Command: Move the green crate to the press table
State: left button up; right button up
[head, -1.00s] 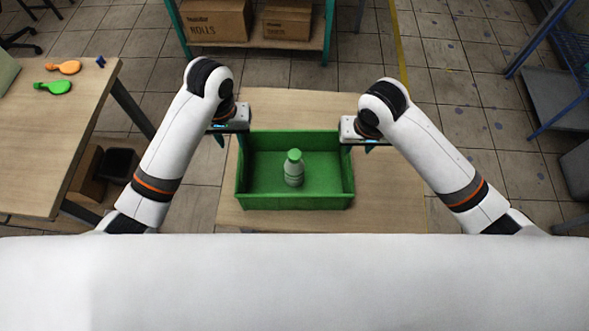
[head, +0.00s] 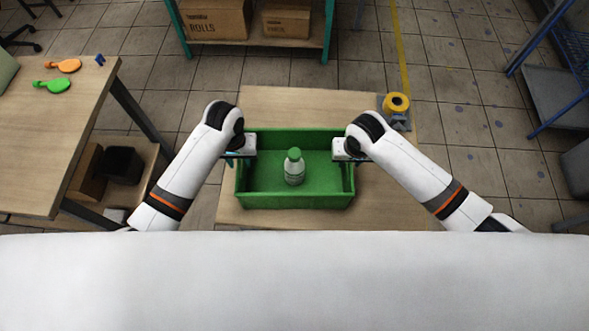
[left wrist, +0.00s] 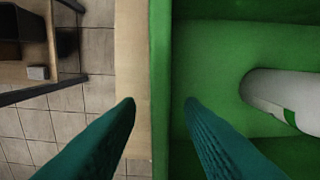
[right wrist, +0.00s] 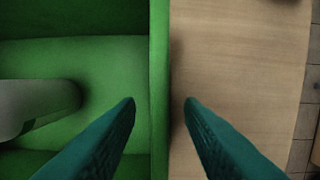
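The green crate (head: 295,202) stands on a wooden table in the head view, with a white bottle with a green cap (head: 294,170) upright inside. My left gripper (left wrist: 160,102) is open over the crate's left wall (left wrist: 160,60), one finger on each side of it. My right gripper (right wrist: 160,102) is open over the crate's right wall (right wrist: 159,60), with a finger on each side. Both grippers are apart from the wall faces. In the head view the fingers are largely hidden by the wrists. I cannot tell which table is the press table.
The wooden table (head: 300,108) has bare room behind the crate. A yellow roll device (head: 396,106) sits at its back right corner. Another table (head: 50,130) at left holds orange (head: 64,66) and green (head: 52,85) balloon-shaped pieces. A shelf with boxes (head: 287,20) stands behind.

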pick_arm(q)
grip_shut()
pick_arm(e)
grip_shut()
pick_arm(q)
jog(key=shift+r, duration=0.2)
pick_arm(e)
jog(key=shift+w+r, duration=0.1)
jog(key=shift+r, duration=0.05)
